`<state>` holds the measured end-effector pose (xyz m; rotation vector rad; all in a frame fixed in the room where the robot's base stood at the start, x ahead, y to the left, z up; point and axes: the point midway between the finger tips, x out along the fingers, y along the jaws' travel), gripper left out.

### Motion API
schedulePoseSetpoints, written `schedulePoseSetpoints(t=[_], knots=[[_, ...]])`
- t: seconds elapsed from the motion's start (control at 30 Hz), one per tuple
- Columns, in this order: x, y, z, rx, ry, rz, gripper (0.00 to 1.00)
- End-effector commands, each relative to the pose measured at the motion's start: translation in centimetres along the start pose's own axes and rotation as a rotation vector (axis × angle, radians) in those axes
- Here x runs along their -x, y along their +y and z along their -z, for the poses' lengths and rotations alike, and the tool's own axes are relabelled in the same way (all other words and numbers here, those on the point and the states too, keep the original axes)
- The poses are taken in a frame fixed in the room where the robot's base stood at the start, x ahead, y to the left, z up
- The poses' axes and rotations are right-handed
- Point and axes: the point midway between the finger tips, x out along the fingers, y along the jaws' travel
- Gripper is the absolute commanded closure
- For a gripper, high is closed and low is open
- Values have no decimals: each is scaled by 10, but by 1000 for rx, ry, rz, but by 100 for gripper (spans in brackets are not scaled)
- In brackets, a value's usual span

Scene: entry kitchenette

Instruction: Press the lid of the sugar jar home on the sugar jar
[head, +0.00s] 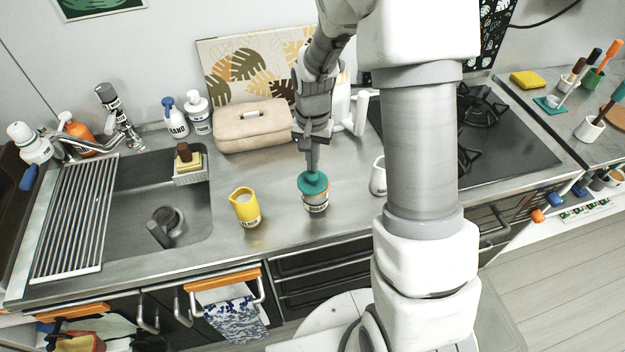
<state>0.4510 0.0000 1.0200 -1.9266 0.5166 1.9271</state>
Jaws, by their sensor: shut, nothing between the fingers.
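The sugar jar (316,204) stands upright on the steel counter, a small pale jar with dark lettering. Its teal lid (312,184) sits on top of the jar. From this view I cannot tell whether the lid is fully seated. My gripper (313,171) points down right above the lid, with its fingers shut and empty. The fingertips are at or very close to the lid's top; I cannot tell whether they touch it. My gripper partly hides the back of the lid.
A yellow jug (245,210) stands left of the jar, and a white cup (378,177) stands right, partly behind my arm. A beige bag (250,128) lies behind. The sink (190,232) is at left, the stove (505,140) at right. Counter between jug and jar is clear.

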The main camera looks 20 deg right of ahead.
Motion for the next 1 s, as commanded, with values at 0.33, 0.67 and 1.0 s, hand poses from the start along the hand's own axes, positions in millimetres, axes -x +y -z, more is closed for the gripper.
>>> schedulePoseSetpoints(t=[0.33,0.67,1.0], knots=[[-7,0,0,0,0,0,100],[23,0,0,0,1,0,100],[53,0,0,0,1,1,100]])
